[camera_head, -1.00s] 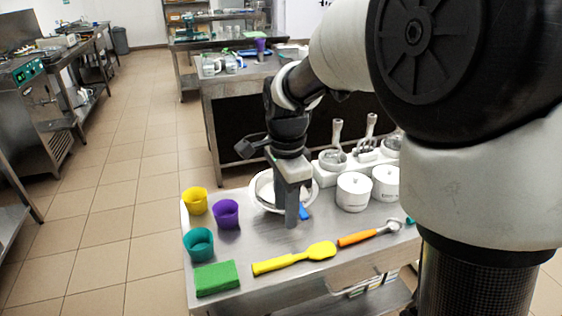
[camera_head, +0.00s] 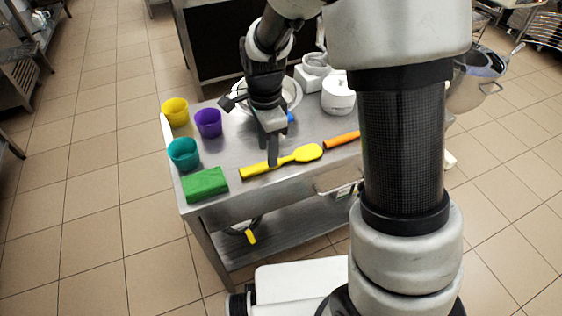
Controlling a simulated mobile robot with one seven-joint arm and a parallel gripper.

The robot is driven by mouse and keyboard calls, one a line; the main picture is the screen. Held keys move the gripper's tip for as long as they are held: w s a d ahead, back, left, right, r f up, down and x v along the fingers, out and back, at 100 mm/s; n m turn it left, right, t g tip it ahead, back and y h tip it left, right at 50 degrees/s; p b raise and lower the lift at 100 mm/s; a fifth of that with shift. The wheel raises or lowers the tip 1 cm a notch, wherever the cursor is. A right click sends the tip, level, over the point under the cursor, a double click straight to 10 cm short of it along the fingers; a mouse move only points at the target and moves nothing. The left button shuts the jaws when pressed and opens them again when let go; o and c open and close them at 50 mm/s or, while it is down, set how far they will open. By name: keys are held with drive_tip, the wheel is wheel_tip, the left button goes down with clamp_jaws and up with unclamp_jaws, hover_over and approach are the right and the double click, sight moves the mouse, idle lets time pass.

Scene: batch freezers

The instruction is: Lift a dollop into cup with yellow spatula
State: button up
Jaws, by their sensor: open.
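The yellow spatula (camera_head: 306,153) lies flat on the steel table, its broad end to the right and its handle running left. My gripper (camera_head: 272,160) is open and points down over the spatula's handle; whether it touches the handle cannot be told. A yellow cup (camera_head: 175,112), a purple cup (camera_head: 208,123) and a teal cup (camera_head: 183,154) stand on the table's left side. A white bowl (camera_head: 293,92) stands behind my gripper, partly hidden by it, and its contents cannot be made out.
A green block (camera_head: 205,184) lies at the table's front left corner, left of the spatula. An orange-handled tool (camera_head: 342,140) lies right of the spatula, partly hidden by my arm. A white tub (camera_head: 338,96) stands behind it. The steel table (camera_head: 225,155) is bare between cups and spatula.

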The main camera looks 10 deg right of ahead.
wheel_tip(320, 180, down, 4)
drive_tip(key=shift+d+f+b, duration=0.1)
drive_tip(key=shift+f+b, duration=0.05)
drive_tip(key=shift+b, duration=0.3)
drive_tip(key=shift+c, duration=0.2)
clamp_jaws()
wheel_tip(320, 180, up, 18)
drive_tip(key=p, duration=0.3)
drive_tip(key=shift+p, duration=0.35)
